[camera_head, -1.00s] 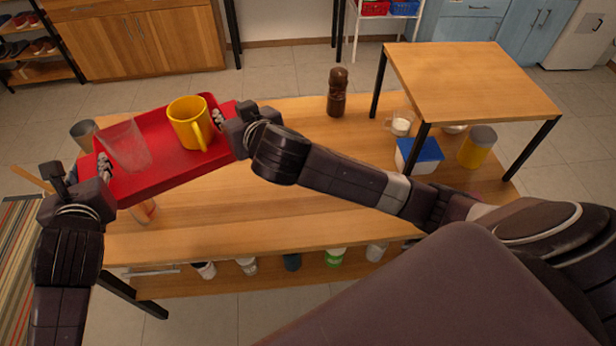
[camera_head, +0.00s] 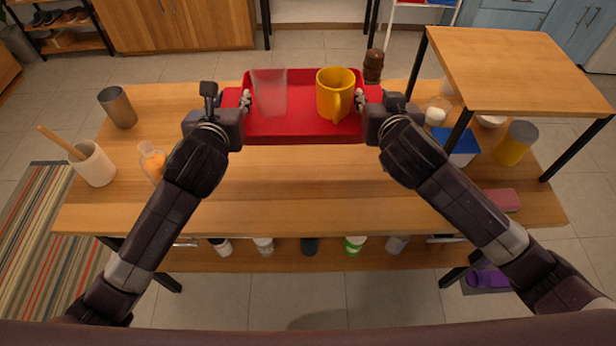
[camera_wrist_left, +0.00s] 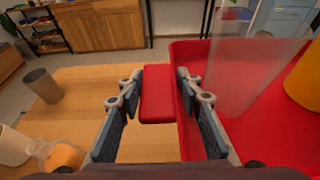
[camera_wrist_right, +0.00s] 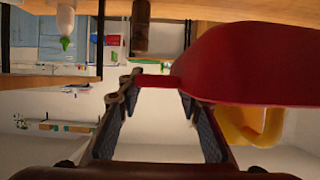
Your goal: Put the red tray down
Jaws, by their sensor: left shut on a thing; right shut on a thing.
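The red tray (camera_head: 300,126) is at the far middle of the wooden table in the head view, level from left to right. A clear glass (camera_head: 270,92) and a yellow mug (camera_head: 335,95) stand upright on it. My left gripper (camera_head: 245,100) is shut on the tray's left handle; the left wrist view shows this red handle (camera_wrist_left: 157,95) between the fingers. My right gripper (camera_head: 360,100) is shut on the right side; the right wrist view shows the tray (camera_wrist_right: 245,65) beside its fingers. The tray seems held above the table; its underside is hidden in the head view.
A pepper mill (camera_head: 373,66) stands just beyond the tray's right end. A small raised table (camera_head: 510,70) and a yellow canister (camera_head: 516,143) are at right. A metal cup (camera_head: 118,106), utensil crock (camera_head: 93,164) and bottle (camera_head: 152,162) stand at left. The table's middle (camera_head: 300,185) is clear.

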